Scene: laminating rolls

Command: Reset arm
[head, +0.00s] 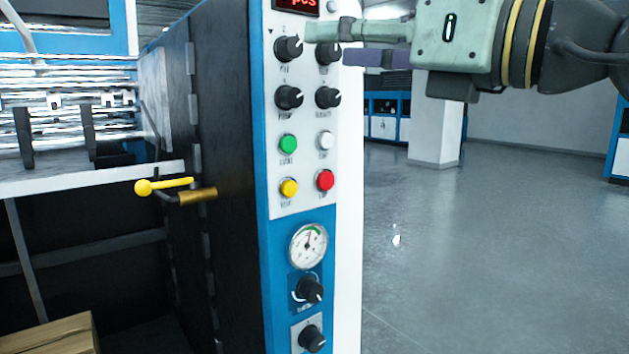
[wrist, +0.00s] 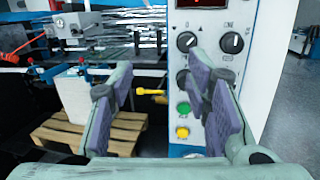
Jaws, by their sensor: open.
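My gripper (head: 345,44) reaches in from the upper right in the head view, its fingers pointing left across the top of the control panel (head: 307,170). One finger overlaps the upper knobs in the picture; whether it touches them I cannot tell. In the wrist view the two purple-padded fingers of my gripper (wrist: 165,100) stand apart with nothing between them. Beyond them the wrist view shows dark knobs (wrist: 187,42), a green button (wrist: 183,109) and a yellow button (wrist: 182,133) on the panel.
A yellow-ended lever (head: 165,186) sticks out left of the panel. Below the panel's buttons is a round gauge (head: 308,245). A wooden pallet (wrist: 88,131) lies on the floor at left. Open grey floor (head: 480,240) spreads to the right, with a white pillar (head: 436,120) behind.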

